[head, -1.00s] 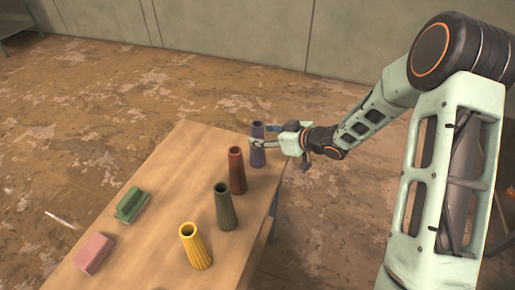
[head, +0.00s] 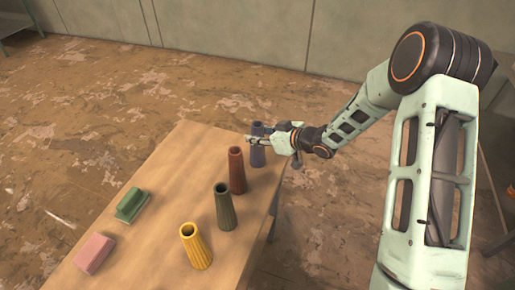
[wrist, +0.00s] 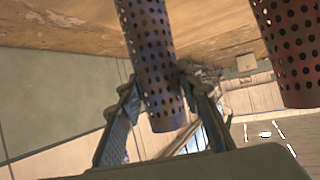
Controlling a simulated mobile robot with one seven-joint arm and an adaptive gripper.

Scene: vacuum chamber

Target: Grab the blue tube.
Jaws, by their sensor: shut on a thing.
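The blue tube (head: 258,158) stands upright near the far right corner of the wooden table. In the wrist view the blue tube (wrist: 152,62) is perforated and sits between the two fingers. My gripper (head: 255,137) reaches in from the right and is shut on the upper part of the tube; in the wrist view my gripper's fingers (wrist: 158,90) press on both sides of it. I cannot tell whether the tube's base is off the table.
On the wooden table (head: 150,195), a red tube (head: 236,171) stands close to the blue one, then a dark green tube (head: 224,207) and a yellow tube (head: 195,246) nearer the front. A green block (head: 131,205) and a pink block (head: 94,253) lie at the left. The table's far middle is clear.

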